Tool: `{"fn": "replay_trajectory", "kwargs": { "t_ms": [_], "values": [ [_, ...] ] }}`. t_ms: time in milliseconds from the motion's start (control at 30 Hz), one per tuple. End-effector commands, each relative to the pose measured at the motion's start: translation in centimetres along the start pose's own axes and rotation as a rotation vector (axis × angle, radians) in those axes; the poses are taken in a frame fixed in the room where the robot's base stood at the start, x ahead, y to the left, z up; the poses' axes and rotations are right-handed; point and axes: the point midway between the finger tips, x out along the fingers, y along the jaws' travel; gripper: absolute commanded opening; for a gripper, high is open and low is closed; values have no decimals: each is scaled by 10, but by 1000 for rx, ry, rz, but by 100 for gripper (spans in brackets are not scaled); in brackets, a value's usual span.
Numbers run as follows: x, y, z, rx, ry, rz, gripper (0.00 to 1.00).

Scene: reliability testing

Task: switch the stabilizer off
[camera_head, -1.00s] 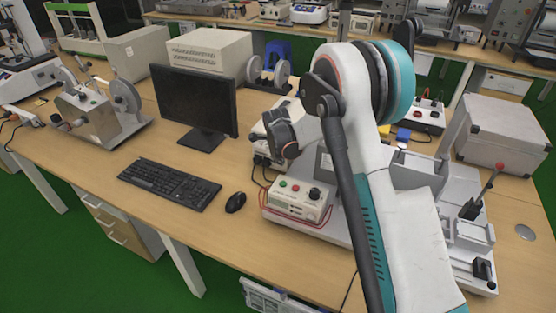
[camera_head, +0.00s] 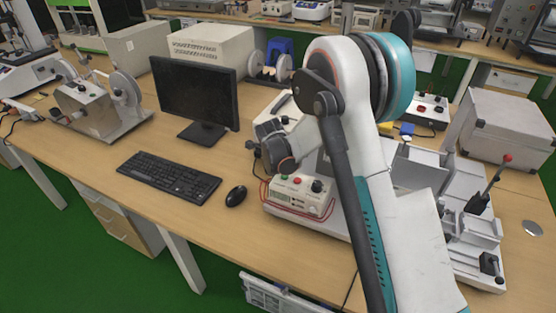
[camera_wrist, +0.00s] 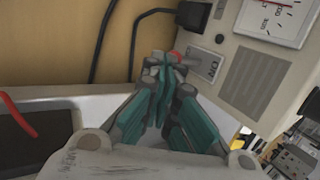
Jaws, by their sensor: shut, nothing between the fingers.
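The stabilizer (camera_wrist: 255,80) is a cream box with a dial meter (camera_wrist: 283,15), a vent grille and a small metal switch plate (camera_wrist: 206,63) with lettering, in the upper right of the wrist view. A small red part (camera_wrist: 175,54) shows just past my fingertips beside the plate; it looks like the switch. My gripper (camera_wrist: 165,66) is shut and empty, its tips at the plate's left end. I cannot tell whether they touch the switch, or which way it is set. In the head view my arm mostly hides the stabilizer; a white top (camera_head: 284,108) shows behind my wrist.
Black cables and a plug (camera_wrist: 193,14) lie close to my fingers. A control box (camera_head: 300,195) with coloured buttons stands in front of my wrist. A monitor (camera_head: 197,95), keyboard (camera_head: 168,176) and mouse (camera_head: 236,195) are to the left. A lever machine (camera_head: 470,225) stands at the right.

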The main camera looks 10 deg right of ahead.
Motion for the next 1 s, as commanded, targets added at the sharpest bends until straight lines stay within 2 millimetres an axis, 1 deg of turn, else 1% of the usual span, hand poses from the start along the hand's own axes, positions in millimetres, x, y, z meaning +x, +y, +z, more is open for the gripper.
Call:
{"fn": "replay_trajectory", "kwargs": {
  "t_ms": [33, 333, 700, 1000],
  "values": [
    [3, 2, 0, 0, 0, 0, 0],
    [0, 1, 0, 0, 0, 0, 0],
    [-12, -7, 2, 0, 0, 0, 0],
    [-12, -7, 2, 0, 0, 0, 0]
  ]
}}
